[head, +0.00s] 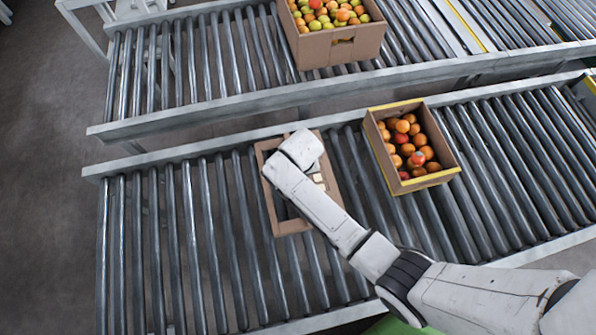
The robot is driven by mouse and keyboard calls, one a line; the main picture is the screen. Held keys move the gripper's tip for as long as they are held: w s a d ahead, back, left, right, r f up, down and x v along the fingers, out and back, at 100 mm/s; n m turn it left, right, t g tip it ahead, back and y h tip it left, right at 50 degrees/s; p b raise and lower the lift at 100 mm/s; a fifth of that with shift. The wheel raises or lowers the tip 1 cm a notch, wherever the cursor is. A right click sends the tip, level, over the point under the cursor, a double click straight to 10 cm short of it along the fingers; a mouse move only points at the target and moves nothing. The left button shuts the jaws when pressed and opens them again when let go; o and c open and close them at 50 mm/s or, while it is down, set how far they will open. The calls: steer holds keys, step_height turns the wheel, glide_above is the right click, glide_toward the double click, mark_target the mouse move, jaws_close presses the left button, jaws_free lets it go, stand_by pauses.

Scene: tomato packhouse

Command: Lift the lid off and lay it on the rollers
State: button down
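A brown cardboard box or open-framed lid (290,227) lies on the near roller conveyor (215,235), left of the middle. I cannot tell from this view whether it is the lid, a box or both. Its inside is dark, with small pale patches showing beside my arm. The white end of my arm with my gripper (300,150) is over its far part. The fingers are hidden beneath the wrist, so their opening and any contact with the cardboard do not show.
An open carton (432,180) of red and orange tomatoes stands to the right on the same conveyor. Another filled carton (338,50) stands on the far conveyor (180,65). The near rollers are bare to the left. A gap separates the conveyors.

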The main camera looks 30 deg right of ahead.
steer(key=shift+f, duration=0.2)
steer(key=c, duration=0.9)
jaws_free()
steer(key=shift+c, duration=0.2)
steer(key=c, duration=0.3)
steer(key=shift+r, duration=0.1)
step_height(320, 180, up, 6)
steer(key=p, duration=0.6)
